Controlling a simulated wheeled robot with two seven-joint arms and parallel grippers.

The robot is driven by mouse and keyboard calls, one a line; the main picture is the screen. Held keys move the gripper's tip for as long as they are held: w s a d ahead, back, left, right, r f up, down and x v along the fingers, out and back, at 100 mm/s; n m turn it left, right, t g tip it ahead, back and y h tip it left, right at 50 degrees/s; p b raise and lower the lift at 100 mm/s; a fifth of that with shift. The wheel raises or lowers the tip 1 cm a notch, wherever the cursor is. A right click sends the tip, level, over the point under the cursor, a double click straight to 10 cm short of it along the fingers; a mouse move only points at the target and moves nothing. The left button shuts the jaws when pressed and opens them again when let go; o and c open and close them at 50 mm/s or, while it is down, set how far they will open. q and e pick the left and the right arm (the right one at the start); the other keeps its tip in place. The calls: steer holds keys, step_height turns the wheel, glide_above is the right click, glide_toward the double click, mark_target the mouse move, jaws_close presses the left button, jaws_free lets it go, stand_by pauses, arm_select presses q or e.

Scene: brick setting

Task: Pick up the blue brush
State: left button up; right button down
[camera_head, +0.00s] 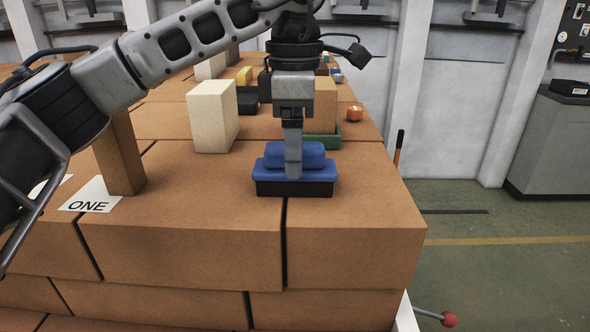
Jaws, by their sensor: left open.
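The blue brush (265,170) has a blue top and a dark base. It lies on top of the brick stack near the front right. My left gripper (293,172) points straight down over the middle of the brush, and its near finger hangs in front of the blue handle. The left jaws are open. The far finger is hidden behind the near one, so I cannot tell whether either finger touches the brush. My right gripper is not in view.
A cream block (208,117) and a tan block (325,104) stand behind the brush, the tan one at a green tray (322,141). A brown block (119,155) stands left by a card reading "ONE" (88,197). An orange piece (354,113) lies back right. The brick surface (190,240) in front is clear.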

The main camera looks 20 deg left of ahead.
arm_select(q)
steer(key=shift+f, duration=1.5)
steer(key=c, duration=1.2)
steer(key=shift+o, duration=0.2)
steer(key=shift+r, duration=0.15)
steer(key=shift+d+r, duration=0.1)
steer(key=shift+r, duration=0.45)
steer(key=s+d+r, duration=0.2)
steer(key=s+r, duration=0.9)
steer(key=s, duration=0.3)
steer(key=shift+r+b, duration=0.35)
